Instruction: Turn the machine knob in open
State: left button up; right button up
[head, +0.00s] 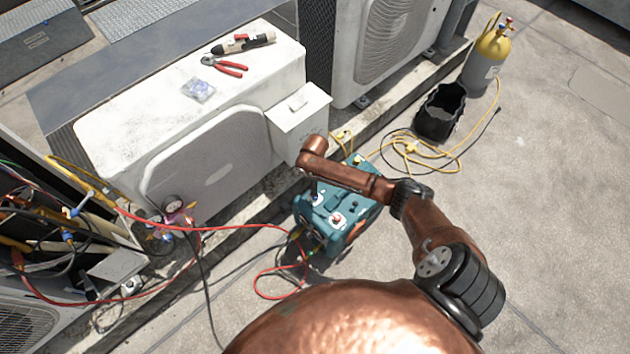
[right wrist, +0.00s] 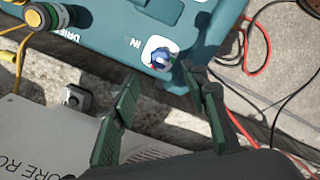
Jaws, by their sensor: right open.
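The teal machine (head: 352,232) stands on the ground beside the white condenser. Its top carries a red-centred round knob on a white patch (head: 337,218). In the right wrist view the machine (right wrist: 105,25) shows a blue knob (right wrist: 161,57) on a white patch, beside the letters "IN". My right gripper (right wrist: 160,75) is open, with its two green-black fingers apart and the blue knob just beyond the gap between their tips. Nothing is between the fingers. In the head view my right arm reaches over the machine and hides part of its top. My left gripper is not in view.
A white condenser (head: 205,160) with red pliers (head: 226,66) on top stands left of the machine. Red hoses (head: 262,283) lie by the machine's lower left. A black bin (head: 440,112) and yellow cylinder (head: 487,60) stand upper right. The right-hand floor is clear.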

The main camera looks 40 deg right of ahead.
notch_tip(320, 180, up, 4)
jog(key=shift+f, duration=0.2)
jog(key=shift+s, duration=0.1)
dwell(0.4)
